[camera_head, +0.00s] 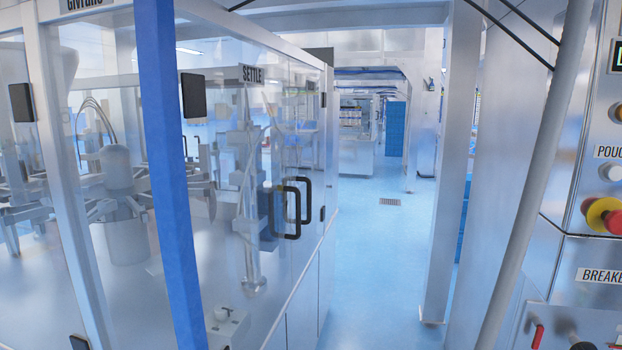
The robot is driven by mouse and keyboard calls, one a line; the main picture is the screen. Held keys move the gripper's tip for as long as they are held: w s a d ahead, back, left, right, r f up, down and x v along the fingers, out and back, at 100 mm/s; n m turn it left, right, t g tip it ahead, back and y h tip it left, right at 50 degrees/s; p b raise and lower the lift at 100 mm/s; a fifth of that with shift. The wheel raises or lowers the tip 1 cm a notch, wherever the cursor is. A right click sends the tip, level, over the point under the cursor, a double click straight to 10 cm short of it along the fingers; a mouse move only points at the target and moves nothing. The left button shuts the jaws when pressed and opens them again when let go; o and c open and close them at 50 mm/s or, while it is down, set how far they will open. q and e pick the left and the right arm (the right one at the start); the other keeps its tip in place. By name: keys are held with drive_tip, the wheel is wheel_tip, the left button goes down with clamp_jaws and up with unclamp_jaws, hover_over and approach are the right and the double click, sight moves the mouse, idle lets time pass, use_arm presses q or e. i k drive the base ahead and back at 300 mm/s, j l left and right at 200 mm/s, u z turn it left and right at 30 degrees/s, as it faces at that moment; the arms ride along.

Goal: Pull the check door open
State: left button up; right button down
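No door labelled "check" can be read in the head view. Black hinge-like pieces show along the right edge of the enclosure. Neither of my grippers is in view.
A blue post (165,170) stands close at left. A grey pole (540,170) slants across the right, before a control panel with a red and yellow button (602,215). A clear blue floor aisle (385,250) runs back between a metal column (447,180) and the left machine.

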sight(312, 231)
drive_tip(key=i+l+u, duration=0.1)
drive_tip(key=u, duration=0.3)
drive_tip(key=i+l+u, duration=0.1)
drive_tip(key=u, duration=0.25)
drive_tip(key=i+l+u, duration=0.1)
drive_tip(key=u, duration=0.3)
drive_tip(key=i+l+u, duration=0.2)
drive_tip(key=l, duration=0.3)
drive_tip(key=i+l+u, duration=0.15)
drive_tip(key=l, duration=0.35)
drive_tip(key=l+u, duration=0.2)
drive_tip(key=l, duration=0.3)
drive_tip(key=i+l+u, duration=0.2)
drive_tip(key=l, duration=0.4)
drive_tip(key=k+j, duration=0.05)
drive_tip(key=k, duration=0.05)
